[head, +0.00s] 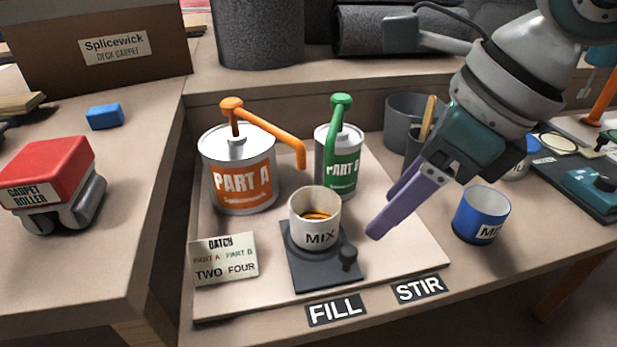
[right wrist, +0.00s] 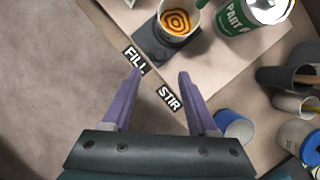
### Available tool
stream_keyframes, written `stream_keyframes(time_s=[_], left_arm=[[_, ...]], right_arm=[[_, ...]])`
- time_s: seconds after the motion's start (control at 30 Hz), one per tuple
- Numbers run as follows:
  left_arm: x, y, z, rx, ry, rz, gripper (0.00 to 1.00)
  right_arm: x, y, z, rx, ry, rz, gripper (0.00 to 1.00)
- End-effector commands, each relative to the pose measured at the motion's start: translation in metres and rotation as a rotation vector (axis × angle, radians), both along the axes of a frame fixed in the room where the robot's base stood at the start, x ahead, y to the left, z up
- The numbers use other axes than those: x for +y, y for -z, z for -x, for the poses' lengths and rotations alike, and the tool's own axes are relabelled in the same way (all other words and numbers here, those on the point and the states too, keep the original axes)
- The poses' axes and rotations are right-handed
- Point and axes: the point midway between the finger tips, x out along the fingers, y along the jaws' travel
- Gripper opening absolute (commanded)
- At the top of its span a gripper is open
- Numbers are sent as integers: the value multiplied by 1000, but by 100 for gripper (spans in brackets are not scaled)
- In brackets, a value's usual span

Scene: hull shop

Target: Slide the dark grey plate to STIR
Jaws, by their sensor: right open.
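The dark grey plate (head: 310,276) lies on the pale board behind the FILL label (head: 336,309), with a small dark knob (head: 348,255) at its right. A white MIX cup (head: 314,232) with an orange-brown swirl inside stands upright on it. The STIR label (head: 420,288) is to the right of FILL. My right gripper (head: 380,225) is above the board, right of the plate and apart from it. In the right wrist view the plate (right wrist: 152,46) is beyond the open, empty fingers (right wrist: 160,75). My left gripper is not in view.
The PART A can (head: 240,185) with an orange pump and the PART B can (head: 338,165) with a green pump stand behind the plate. A batch card (head: 223,259) is at its left. A blue cup (head: 481,215) stands right of the board. The board near STIR is clear.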

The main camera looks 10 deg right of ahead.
Motion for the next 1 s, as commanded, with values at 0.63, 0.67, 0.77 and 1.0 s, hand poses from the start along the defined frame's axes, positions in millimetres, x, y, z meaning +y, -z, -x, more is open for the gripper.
stream_keyframes(time_s=[0.63, 0.67, 0.77, 1.0], left_arm=[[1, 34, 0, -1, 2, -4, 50], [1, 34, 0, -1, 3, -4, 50], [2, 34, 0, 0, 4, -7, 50], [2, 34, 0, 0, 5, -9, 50]], right_arm=[[26, 88, -25, 1, 0, 4, 59], [26, 89, -25, 1, 0, 4, 59], [27, 90, -25, 1, 0, 4, 59], [27, 90, -25, 1, 0, 4, 53]])
